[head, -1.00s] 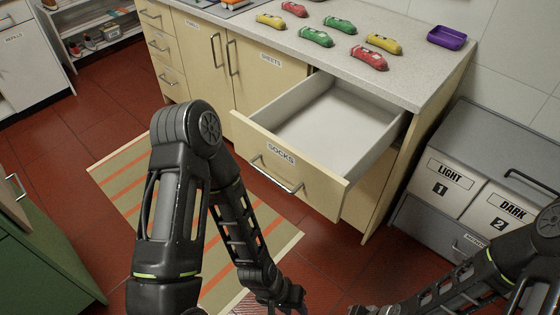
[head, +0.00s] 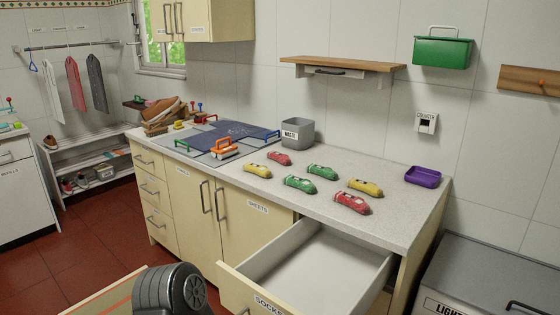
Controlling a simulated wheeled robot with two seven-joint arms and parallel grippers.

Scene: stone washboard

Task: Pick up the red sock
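Rolled socks lie on the speckled counter (head: 320,202) in the head view. One red sock (head: 279,158) is at the back left of the group. A second, larger-looking red sock (head: 351,203) is at the front right. The open, empty drawer labelled SOCKS (head: 318,262) is below the counter. Only a joint of my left arm shows at the bottom edge. Both grippers are out of view.
A purple tray (head: 422,176) stands at the counter's right end. A grey waste bin (head: 298,132) and an orange-handled iron (head: 223,148) stand at the back left. The drawer juts out in front of the counter. A wooden shelf (head: 343,64) hangs above.

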